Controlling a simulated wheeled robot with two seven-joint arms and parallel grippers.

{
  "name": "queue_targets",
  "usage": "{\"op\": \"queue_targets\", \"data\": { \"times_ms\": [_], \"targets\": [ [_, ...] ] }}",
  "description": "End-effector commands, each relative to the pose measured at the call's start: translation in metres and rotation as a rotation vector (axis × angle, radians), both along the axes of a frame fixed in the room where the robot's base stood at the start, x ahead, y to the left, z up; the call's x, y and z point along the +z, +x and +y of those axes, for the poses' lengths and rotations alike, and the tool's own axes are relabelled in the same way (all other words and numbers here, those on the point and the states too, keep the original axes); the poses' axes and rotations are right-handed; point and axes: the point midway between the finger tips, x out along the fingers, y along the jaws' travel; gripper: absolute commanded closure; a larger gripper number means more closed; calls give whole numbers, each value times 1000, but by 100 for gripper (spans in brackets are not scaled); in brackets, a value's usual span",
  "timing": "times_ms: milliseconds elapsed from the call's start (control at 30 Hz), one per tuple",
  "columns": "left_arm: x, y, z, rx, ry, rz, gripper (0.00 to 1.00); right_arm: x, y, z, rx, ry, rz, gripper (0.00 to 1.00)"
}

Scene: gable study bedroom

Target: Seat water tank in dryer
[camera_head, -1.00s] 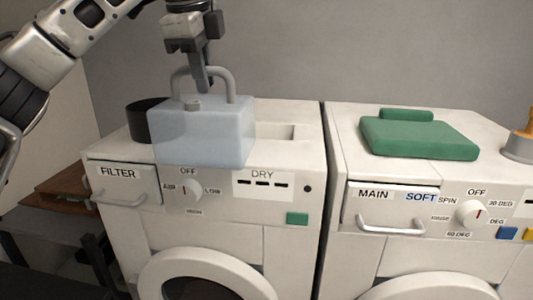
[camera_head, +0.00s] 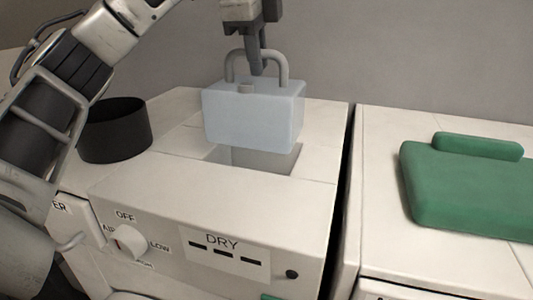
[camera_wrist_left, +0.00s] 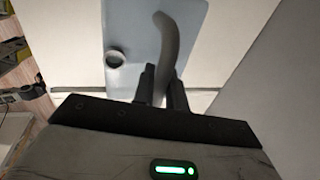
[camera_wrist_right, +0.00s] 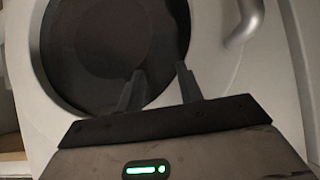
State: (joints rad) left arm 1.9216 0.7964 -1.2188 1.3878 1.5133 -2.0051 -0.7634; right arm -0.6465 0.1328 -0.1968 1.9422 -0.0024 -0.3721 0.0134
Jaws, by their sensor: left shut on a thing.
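The water tank (camera_head: 252,118) is a pale blue, see-through box with a grey loop handle and a small cap on top. My left gripper (camera_head: 257,68) is shut on the handle and holds the tank upright. In the left wrist view the fingers (camera_wrist_left: 162,88) close on the handle above the tank (camera_wrist_left: 130,35). The dryer (camera_head: 200,215) has a rectangular recess (camera_head: 262,160) in its top. The tank hangs over the recess and hides its rear part; I cannot tell whether its bottom is inside. My right gripper (camera_wrist_right: 158,85) is open and empty before a round machine door (camera_wrist_right: 110,40).
A black cylindrical container (camera_head: 115,130) stands on the dryer top, left of the tank. A washer (camera_head: 375,150) stands at the right across a narrow gap, with folded green cloths (camera_head: 470,190) on it. A grey wall is behind.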

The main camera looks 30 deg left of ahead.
Motion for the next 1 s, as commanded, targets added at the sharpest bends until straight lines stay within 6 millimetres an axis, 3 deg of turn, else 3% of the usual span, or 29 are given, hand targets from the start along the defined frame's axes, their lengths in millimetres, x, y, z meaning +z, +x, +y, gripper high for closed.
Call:
{"op": "queue_targets", "data": {
  "times_ms": [200,600,1000],
  "targets": [
    [-41,-1,1,2,1,2,100,-4,-4,0,1,-1,12,64],
    [-87,0,1,3,0,1,100,-1,-3,1,2,1,9,64],
    [-93,0,0,2,-1,1,100,-1,-2,1,2,0,4,64]
  ]
}}
